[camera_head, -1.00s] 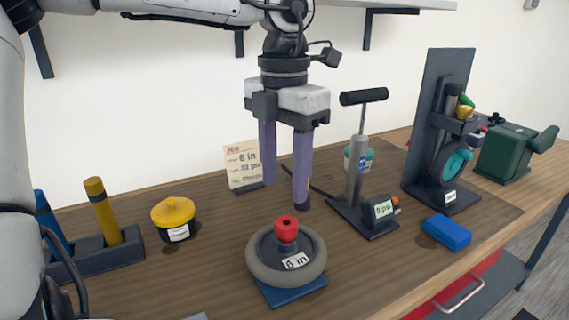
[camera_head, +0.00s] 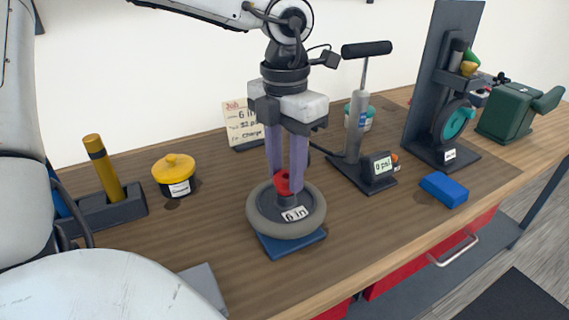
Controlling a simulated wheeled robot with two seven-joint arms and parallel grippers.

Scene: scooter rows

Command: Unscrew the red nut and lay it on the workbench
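The red nut (camera_head: 282,184) sits on top of the hub of a grey wheel (camera_head: 262,222) labelled "6 in". The wheel lies flat on a blue base (camera_head: 290,245) on the wooden workbench (camera_head: 210,235). My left gripper (camera_head: 287,180) points straight down over the wheel. Its two purple fingers flank the nut and appear shut on it; the right finger hides part of the nut. My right gripper is not in view.
A pump (camera_head: 356,130) with a "0 psi" gauge and a blue block (camera_head: 444,189) are to the right. A yellow-lidded pot (camera_head: 174,175) and a dark holder (camera_head: 112,211) with a yellow cylinder are left. Bench is clear between pot and wheel.

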